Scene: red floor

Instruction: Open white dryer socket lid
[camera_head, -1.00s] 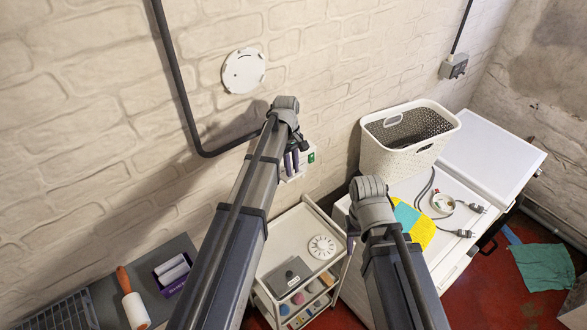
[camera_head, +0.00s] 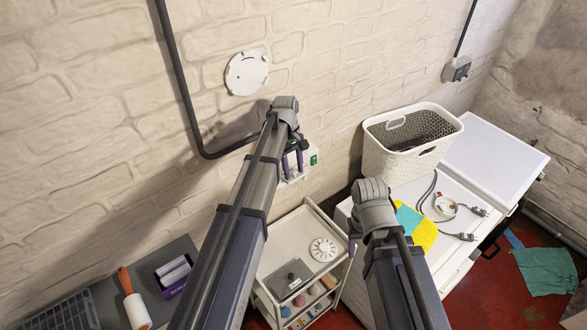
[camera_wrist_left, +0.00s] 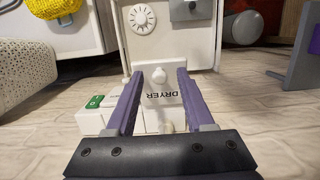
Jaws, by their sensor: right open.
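The white dryer socket lid (camera_wrist_left: 158,95), marked DRYER and with a small round knob, shows upside down in the left wrist view. It lies between the purple fingers of my left gripper (camera_wrist_left: 160,74), which are apart, one on each side. I cannot tell whether they touch it. In the head view my left gripper (camera_head: 293,163) is at the wall beside the white socket box with a green switch (camera_head: 313,159); the lid is mostly hidden there. My right gripper (camera_head: 350,244) is mostly hidden behind its wrist, above the trolley's right side.
A white trolley (camera_head: 284,231) with a round dial-like disc stands below the socket. A laundry basket (camera_head: 432,168) stands on white appliances (camera_head: 492,166) at right. A black pipe (camera_head: 184,95) runs down the wall. A grey bench (camera_head: 112,287) is at lower left.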

